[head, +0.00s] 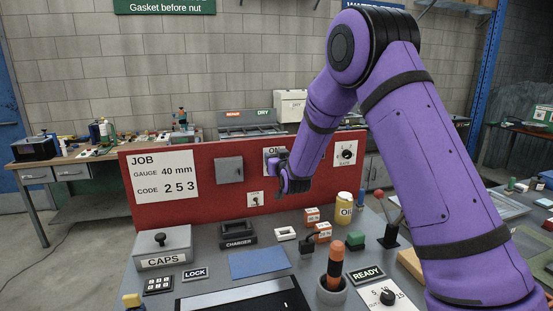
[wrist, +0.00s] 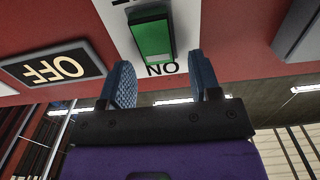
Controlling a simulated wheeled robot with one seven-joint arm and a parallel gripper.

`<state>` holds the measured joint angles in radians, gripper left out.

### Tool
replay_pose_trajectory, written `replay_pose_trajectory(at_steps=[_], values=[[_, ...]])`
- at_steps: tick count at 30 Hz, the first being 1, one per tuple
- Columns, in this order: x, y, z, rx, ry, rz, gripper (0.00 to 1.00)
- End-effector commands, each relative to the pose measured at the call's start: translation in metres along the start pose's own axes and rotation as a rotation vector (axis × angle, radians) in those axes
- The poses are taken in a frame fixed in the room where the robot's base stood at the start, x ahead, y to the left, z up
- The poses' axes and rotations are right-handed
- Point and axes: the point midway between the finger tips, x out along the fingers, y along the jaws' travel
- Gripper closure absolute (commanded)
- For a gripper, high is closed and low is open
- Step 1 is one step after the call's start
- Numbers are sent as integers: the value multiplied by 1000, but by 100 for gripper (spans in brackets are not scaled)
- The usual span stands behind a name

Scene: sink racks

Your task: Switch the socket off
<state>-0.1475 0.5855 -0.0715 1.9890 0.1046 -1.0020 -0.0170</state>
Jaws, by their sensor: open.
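A white switch plate (head: 270,156) marked ON is on the red panel, partly hidden behind my gripper (head: 277,172) in the head view. In the wrist view, where text is upside down, the plate has a green rocker (wrist: 152,38) with ON printed at its edge. The two blue fingertips (wrist: 163,75) are apart and empty, one to each side of the rocker in the picture; I cannot tell whether they touch anything. A dark OFF sign (wrist: 52,68) is left of the rocker there. No label reading "socket" is legible.
The red panel (head: 200,197) also carries a grey box (head: 229,170), a small switch plate (head: 255,199) and a dial plate (head: 346,153). A charger (head: 237,235), an oil can (head: 344,208) and a lever (head: 388,220) stand on the bench below.

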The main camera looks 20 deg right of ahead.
Motion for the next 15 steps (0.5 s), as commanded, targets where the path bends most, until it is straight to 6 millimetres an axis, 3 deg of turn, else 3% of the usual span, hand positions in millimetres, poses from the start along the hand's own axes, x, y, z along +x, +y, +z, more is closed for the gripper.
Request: replay_pose_trajectory(at_steps=[11,15], values=[[6,0,0,0,-1,0,43],[6,0,0,0,-1,0,72]])
